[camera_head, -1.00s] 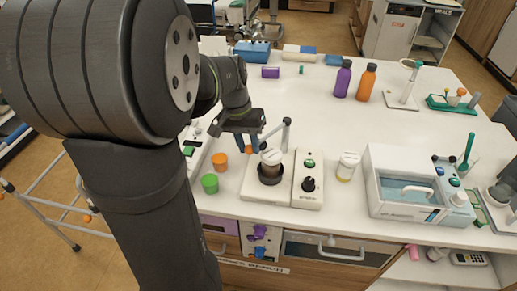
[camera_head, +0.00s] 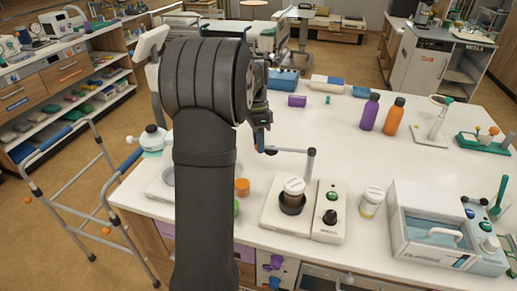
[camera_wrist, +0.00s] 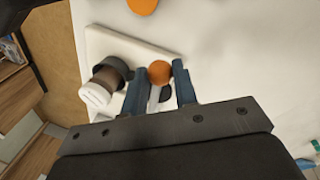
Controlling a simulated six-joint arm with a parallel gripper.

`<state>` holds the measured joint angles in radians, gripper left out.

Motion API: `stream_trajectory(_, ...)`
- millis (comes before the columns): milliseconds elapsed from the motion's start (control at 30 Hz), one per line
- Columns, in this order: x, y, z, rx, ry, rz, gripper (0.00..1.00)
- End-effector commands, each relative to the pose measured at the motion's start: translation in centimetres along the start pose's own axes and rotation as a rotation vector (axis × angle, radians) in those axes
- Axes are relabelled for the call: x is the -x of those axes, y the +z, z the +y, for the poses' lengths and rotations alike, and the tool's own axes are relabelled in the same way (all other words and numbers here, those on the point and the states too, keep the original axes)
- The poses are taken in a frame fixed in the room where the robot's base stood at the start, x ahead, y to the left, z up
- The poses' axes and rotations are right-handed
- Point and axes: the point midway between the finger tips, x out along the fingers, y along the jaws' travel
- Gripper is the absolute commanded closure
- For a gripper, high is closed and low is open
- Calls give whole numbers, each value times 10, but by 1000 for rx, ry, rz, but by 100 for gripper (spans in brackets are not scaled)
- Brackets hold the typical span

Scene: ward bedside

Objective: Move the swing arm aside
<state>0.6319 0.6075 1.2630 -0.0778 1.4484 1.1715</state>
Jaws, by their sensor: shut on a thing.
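The swing arm (camera_head: 292,150) is a thin grey bar on an upright post at the back of a white device base (camera_head: 270,212). It reaches left from the post, behind a brown cup (camera_head: 293,188) with a pale lid standing in a dark round holder. My gripper (camera_head: 263,148) is shut on the arm's free end. In the wrist view, an orange ball (camera_wrist: 159,70) and a pale bar show between my blue fingers; the cup (camera_wrist: 96,92) lies to their left, apart from them. My own arm hides part of the worktop.
A unit with a black knob (camera_head: 330,217) stands right of the cup. A small jar (camera_head: 370,203) and a clear-lidded bath (camera_head: 440,235) are further right. An orange cup (camera_head: 242,187) sits left. Purple (camera_head: 370,112) and orange (camera_head: 394,117) bottles stand behind. The middle worktop is clear.

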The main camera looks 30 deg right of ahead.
Motion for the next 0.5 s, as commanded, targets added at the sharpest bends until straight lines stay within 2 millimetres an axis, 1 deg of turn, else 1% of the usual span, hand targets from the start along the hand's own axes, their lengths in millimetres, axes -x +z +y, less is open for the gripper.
stream_trajectory(100, 2, -5, -8, -53, -1, -10, 100)
stream_trajectory(200, 3, -8, -12, -85, -1, -15, 100)
stream_trajectory(500, 4, -11, -18, -124, -1, -23, 100)
